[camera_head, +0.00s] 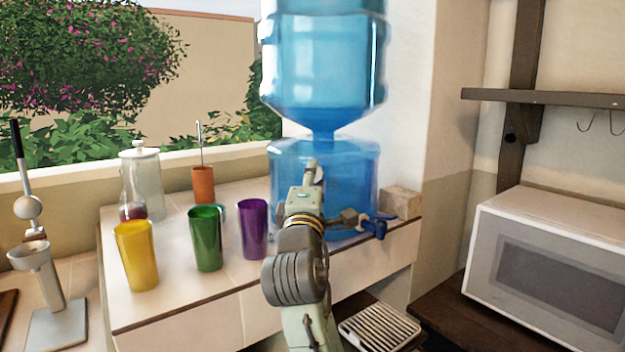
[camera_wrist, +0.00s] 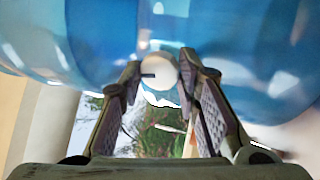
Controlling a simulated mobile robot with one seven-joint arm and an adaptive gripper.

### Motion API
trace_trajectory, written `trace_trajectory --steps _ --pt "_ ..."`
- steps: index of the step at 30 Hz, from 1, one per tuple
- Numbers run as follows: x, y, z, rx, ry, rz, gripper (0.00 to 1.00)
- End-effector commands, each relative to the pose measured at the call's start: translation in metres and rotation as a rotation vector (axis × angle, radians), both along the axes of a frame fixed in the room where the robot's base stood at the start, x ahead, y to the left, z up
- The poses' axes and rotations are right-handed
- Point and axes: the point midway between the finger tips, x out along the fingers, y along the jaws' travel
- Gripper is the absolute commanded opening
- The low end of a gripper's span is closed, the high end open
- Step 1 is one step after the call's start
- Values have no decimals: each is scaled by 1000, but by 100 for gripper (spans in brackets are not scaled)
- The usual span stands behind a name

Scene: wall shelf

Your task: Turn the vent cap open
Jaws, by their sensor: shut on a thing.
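The vent cap (camera_wrist: 158,68) is a small white round knob with a short dark mark at its left, in front of the blue water dispenser. In the wrist view my gripper (camera_wrist: 160,72) has one fingertip on each side of the cap and is shut on it. In the head view my gripper (camera_head: 313,172) reaches up to the front of the lower blue tank (camera_head: 354,170), and a bit of the white cap (camera_head: 320,174) shows beside it. My arm hides the middle of the tank. The large blue bottle (camera_head: 325,60) stands upside down on the tank.
A blue tap (camera_head: 374,226) sticks out low on the dispenser, right of my arm. Purple (camera_head: 253,230), green (camera_head: 206,240) and yellow (camera_head: 137,256) cups stand on the tiled counter to the left. A microwave (camera_head: 555,270) is at the right, below a wall shelf (camera_head: 550,97).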

Motion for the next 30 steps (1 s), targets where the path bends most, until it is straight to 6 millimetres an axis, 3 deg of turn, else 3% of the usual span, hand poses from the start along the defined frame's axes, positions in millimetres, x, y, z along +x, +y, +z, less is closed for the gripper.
trace_trajectory --steps 1,2,10,20,30 --pt "0 1 -1 0 3 1 2" --pt "0 1 -1 0 3 1 32" --pt "0 0 -1 1 2 0 50" --pt "-3 0 -1 1 0 0 50" --pt "-51 5 -16 2 1 1 50"
